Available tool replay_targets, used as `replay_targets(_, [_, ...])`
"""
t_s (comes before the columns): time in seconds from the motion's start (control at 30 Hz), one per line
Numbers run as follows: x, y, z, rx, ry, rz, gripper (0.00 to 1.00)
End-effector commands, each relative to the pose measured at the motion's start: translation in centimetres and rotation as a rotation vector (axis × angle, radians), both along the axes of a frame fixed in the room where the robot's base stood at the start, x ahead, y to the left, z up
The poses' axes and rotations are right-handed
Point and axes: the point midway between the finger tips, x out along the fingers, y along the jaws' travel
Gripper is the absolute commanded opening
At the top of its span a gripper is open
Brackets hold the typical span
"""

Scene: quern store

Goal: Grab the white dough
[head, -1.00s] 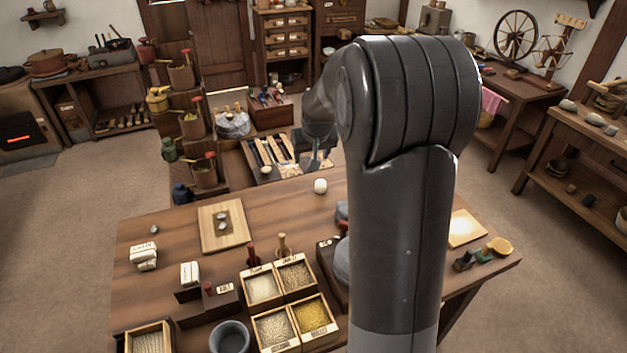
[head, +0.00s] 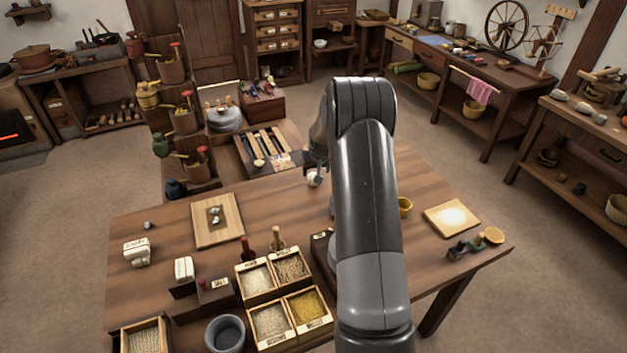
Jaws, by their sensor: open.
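The white dough (head: 313,180) is a small pale lump near the far edge of the wooden table (head: 175,235). My gripper (head: 315,172) is right above it, with its fingers pointing down around or just over its top. The jaws are open. My gripper covers part of the dough, and I cannot tell whether the fingers touch it.
A wooden board (head: 202,236) with small stones lies to the left. Grain boxes (head: 288,296) and a grey mortar (head: 225,331) stand at the front.

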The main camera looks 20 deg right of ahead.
Motion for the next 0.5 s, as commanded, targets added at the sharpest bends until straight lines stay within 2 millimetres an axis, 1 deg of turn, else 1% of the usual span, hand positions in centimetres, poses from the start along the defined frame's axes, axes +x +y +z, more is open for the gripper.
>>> replay_targets(0.17, [0.5,0.0,-1.0,0.0,0.0,0.0,0.61])
replay_targets(0.4, [1.8,0.0,-4.0,0.0,0.002,0.0,0.61])
replay_targets(0.5, [2.3,-0.1,-4.8,0.0,0.0,0.0,0.61])
